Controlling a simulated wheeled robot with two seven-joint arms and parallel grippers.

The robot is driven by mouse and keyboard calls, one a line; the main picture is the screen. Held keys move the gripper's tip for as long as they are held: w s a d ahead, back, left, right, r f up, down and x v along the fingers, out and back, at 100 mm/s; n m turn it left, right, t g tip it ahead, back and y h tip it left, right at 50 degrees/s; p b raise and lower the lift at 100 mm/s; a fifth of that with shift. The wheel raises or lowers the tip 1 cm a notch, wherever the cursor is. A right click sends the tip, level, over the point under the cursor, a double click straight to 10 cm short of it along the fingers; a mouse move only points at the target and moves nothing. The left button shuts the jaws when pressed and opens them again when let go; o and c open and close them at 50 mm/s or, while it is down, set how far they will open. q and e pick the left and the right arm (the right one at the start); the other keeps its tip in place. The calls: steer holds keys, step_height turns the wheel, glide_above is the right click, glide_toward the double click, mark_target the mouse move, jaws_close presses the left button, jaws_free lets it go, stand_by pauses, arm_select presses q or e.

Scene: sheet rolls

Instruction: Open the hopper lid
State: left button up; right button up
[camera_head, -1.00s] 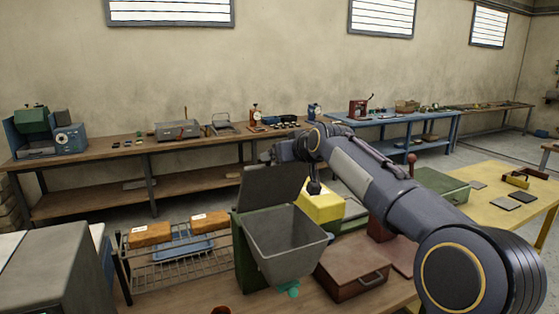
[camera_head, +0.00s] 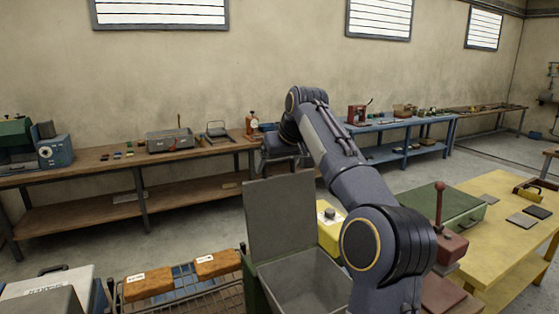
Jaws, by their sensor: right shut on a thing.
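The hopper (camera_head: 305,283) is a grey open-topped bin on a green body, low in the middle of the head view. Its flat grey lid (camera_head: 281,220) stands raised, roughly upright, at the back of the bin, and the inside of the bin shows. My right arm reaches up from the lower right. My right gripper (camera_head: 287,166) is at the lid's top edge, shut on the lid; the fingertips are small and dark, and their exact contact is hard to see. My left gripper is out of view.
A wire rack with orange-brown blocks (camera_head: 148,284) stands left of the hopper. A yellow box (camera_head: 328,236) is behind my forearm. A red lever device (camera_head: 447,240) and a green case (camera_head: 462,215) are at right. The floor behind the hopper is clear.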

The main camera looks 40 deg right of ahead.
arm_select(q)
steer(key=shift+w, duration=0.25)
arm_select(e)
steer(key=shift+w+f, duration=0.1)
steer(key=shift+w, duration=0.25)
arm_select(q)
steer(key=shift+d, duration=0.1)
arm_select(e)
steer(key=o, duration=1.2)
steer(key=shift+o, duration=0.2)
steer(key=d+v, duration=0.1)
steer(key=v, duration=0.6)
steer(key=shift+s+a+r, duration=0.2)
steer(key=shift+a+r, duration=0.2)
steer(key=shift+a, duration=0.1)
